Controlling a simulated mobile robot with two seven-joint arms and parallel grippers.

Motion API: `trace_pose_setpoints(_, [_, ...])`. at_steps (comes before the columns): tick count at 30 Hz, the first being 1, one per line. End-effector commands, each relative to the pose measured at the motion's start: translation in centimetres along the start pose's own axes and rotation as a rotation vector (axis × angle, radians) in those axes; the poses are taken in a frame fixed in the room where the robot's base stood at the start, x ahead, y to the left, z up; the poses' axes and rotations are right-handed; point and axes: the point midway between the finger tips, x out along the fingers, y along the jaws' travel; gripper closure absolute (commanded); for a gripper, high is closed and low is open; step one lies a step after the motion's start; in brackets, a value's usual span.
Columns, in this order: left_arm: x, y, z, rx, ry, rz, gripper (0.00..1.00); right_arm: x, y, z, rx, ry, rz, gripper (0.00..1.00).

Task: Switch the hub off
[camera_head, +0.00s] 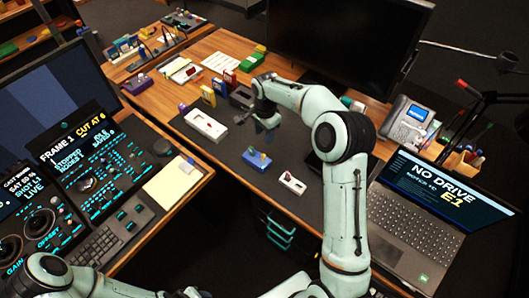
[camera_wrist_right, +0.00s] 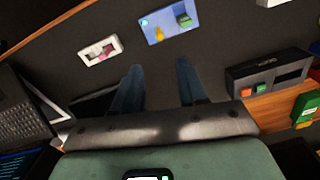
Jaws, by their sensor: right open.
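I cannot tell for sure which unit is the hub. A dark box (camera_head: 242,97) lies on the desk beside my right gripper; in the right wrist view this box (camera_wrist_right: 270,72) carries a red and a green button. A blue box (camera_head: 257,159) with small knobs lies nearer; it also shows in the right wrist view (camera_wrist_right: 155,33) with yellow and green parts. A small white box (camera_head: 292,184) with a switch sits right of it. My right gripper (camera_head: 266,122) is open and empty above the dark mat, its fingers (camera_wrist_right: 157,85) apart. My left gripper is out of the picture.
A longer white box (camera_head: 205,124) lies left of my right gripper. A laptop (camera_head: 428,208), phone (camera_head: 407,122) and large monitor (camera_head: 345,42) stand right and behind. A control console (camera_head: 95,180) fills the left. Dark mat between the boxes is bare.

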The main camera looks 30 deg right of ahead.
Motion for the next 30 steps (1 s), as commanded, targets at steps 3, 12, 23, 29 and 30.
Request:
trace_pose_setpoints(3, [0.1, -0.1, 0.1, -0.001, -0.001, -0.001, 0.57, 1.8, 0.1, 0.1, -0.002, -0.003, 0.006, 0.58])
trace_pose_setpoints(12, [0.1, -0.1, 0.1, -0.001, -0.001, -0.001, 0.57, 8.2, 0.2, 0.1, -0.002, -0.005, 0.006, 0.58])
trace_pose_setpoints(23, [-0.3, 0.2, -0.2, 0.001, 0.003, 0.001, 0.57, 12.7, 0.1, 0.1, -0.002, -0.003, 0.002, 0.58])
trace_pose_setpoints(29, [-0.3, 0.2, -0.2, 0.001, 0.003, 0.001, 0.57, 13.0, 0.1, 0.1, -0.003, -0.002, 0.001, 0.58])
trace_pose_setpoints(30, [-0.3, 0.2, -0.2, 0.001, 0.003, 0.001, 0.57, 13.0, 0.1, 0.1, -0.003, -0.002, 0.001, 0.58])
